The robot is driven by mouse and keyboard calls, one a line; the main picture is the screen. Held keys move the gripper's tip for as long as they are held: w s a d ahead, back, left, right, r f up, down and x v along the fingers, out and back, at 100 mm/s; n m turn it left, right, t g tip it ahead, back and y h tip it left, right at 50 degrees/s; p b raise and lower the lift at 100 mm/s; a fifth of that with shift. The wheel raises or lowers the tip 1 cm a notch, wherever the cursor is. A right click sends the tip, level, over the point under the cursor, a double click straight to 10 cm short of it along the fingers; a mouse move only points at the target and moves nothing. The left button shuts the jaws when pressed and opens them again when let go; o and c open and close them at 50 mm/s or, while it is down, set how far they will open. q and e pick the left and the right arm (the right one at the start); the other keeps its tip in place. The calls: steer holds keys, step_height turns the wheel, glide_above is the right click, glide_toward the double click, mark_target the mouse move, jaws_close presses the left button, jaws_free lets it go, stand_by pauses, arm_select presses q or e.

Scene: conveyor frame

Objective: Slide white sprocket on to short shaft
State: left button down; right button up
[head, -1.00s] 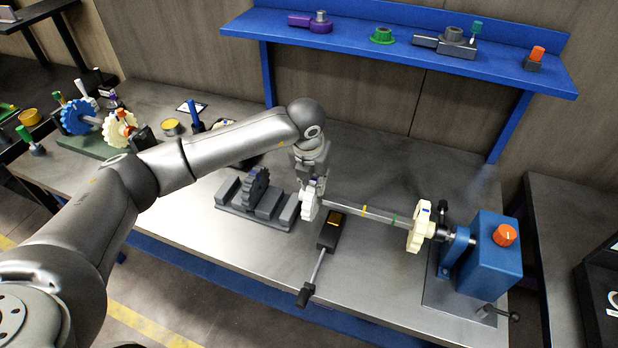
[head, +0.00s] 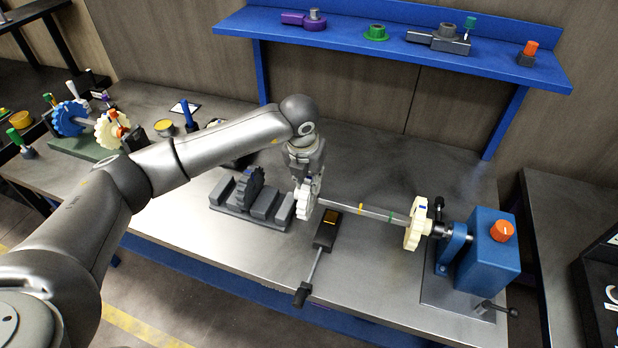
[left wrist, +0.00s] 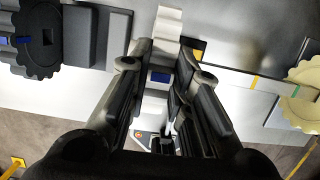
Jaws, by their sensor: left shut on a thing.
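My left gripper (head: 307,182) is shut on the white sprocket (head: 304,204) and holds it upright at the left end of a silver shaft (head: 375,212). In the left wrist view, the fingers (left wrist: 158,78) close on both sides of the white sprocket (left wrist: 167,22), and a blue mark shows between them. The shaft has yellow and green bands and runs right to a cream sprocket (head: 415,226) at the blue drive unit (head: 488,252). I cannot tell whether the shaft's end is inside the white sprocket's bore. My right gripper is not in view.
A grey block rack (head: 262,203) with a dark sprocket (head: 250,188) stands just left of the held sprocket. A black-handled lever (head: 322,240) lies in front of the shaft. A blue shelf (head: 350,38) with parts is behind.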

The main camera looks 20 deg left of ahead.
arm_select(q)
steer(key=shift+d, duration=0.15)
steer(key=shift+d, duration=0.35)
steer(key=shift+d+b, duration=0.5)
steer(key=shift+d, duration=1.4)
steer(key=shift+s+d+b, duration=0.2)
steer(key=shift+d+b, duration=0.7)
steer(key=shift+d, duration=2.5)
steer(key=c, duration=1.3)
jaws_free()
steer(key=shift+a, duration=0.1)
steer(key=shift+o, duration=0.2)
steer(key=v, duration=1.2)
